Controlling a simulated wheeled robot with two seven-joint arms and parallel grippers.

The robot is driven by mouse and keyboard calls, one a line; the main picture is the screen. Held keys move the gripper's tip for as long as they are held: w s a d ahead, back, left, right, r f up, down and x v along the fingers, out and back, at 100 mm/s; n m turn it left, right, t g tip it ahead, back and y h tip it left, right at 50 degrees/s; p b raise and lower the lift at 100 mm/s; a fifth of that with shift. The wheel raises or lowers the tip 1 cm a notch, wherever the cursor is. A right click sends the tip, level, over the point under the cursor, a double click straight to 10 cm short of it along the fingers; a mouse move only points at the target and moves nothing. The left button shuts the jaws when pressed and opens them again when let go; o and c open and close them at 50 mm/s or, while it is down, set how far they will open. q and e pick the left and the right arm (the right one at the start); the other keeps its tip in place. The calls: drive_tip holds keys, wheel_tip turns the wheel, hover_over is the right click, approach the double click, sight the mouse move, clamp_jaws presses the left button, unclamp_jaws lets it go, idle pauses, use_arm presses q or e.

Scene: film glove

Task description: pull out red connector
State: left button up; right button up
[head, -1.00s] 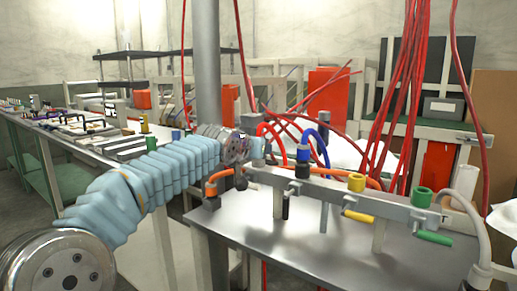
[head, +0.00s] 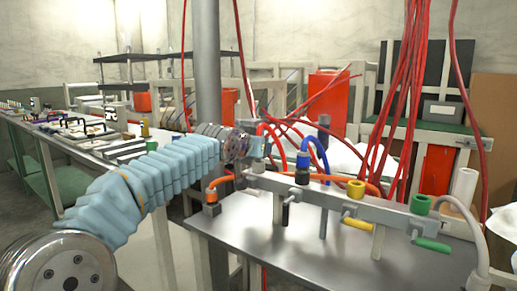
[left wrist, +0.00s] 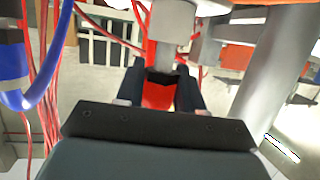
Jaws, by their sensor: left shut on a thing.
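My left gripper (head: 262,146) reaches in from the left, at the left end of a metal rail (head: 330,192) on the bench. In the left wrist view its two dark fingers (left wrist: 160,95) are shut on the red connector (left wrist: 157,95), whose red body shows between them below a grey block. In the head view the connector is mostly hidden by the gripper. A red hose (head: 270,127) arcs beside the gripper. I cannot tell whether the connector is still seated. My right gripper is not in view.
Blue (head: 303,165), yellow (head: 356,188) and green (head: 420,204) connectors stand along the rail to the right, with valve handles below. The blue hose (left wrist: 52,60) is left in the wrist view. Red cables (head: 405,80) hang behind. The bench top (head: 300,250) is clear in front.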

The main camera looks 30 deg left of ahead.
use_arm(q)
drive_tip(key=shift+r+p, duration=0.7)
drive_tip(key=shift+r, duration=0.85)
drive_tip(key=shift+r, duration=0.1)
drive_tip(key=shift+r, duration=1.45)
